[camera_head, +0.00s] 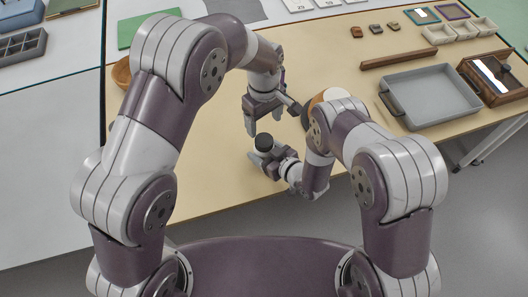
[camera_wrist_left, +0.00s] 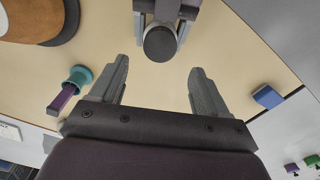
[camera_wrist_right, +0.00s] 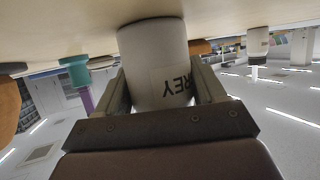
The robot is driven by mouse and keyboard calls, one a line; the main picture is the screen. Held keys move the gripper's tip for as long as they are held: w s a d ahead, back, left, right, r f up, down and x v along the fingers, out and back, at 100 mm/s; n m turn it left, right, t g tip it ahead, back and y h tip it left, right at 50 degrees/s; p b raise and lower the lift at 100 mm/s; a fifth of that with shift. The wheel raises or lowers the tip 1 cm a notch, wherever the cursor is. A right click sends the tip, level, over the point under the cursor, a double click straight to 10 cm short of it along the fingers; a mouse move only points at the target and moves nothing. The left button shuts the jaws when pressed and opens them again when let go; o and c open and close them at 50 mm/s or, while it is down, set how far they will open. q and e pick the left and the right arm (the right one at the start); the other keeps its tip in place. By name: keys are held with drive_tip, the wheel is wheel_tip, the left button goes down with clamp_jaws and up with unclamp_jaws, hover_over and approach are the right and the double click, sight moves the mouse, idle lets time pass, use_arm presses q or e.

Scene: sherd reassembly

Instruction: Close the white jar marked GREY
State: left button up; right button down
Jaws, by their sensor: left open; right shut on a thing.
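The white jar marked GREY (camera_wrist_right: 155,65) stands between the fingers of my right gripper (camera_wrist_right: 160,100), which is shut on it; part of its dark lettering shows. In the head view the jar's top is a dark round disc (camera_head: 265,142); it also shows in the left wrist view (camera_wrist_left: 160,43). I cannot tell whether this disc is a lid or a dark opening. My left gripper (camera_head: 269,116) is open and empty, pointing down just beyond the jar. In the left wrist view the jar is ahead of its spread fingers (camera_wrist_left: 160,68), apart from them.
A teal holder with a purple handle (camera_wrist_left: 80,77) and a blue block (camera_wrist_left: 268,97) are near my left gripper. A round brown-and-white thing (camera_head: 327,94) is partly behind my right arm. A grey tray (camera_head: 433,92) and a wooden box (camera_head: 496,78) are at the right.

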sight(264, 139)
idle(0.3)
use_arm(q)
drive_tip(key=shift+f, duration=4)
drive_tip(key=c, duration=1.1)
drive_tip(key=m, duration=0.4)
drive_tip(key=shift+m, duration=0.3)
drive_tip(key=m, duration=0.4)
drive_tip(key=shift+m, duration=0.4)
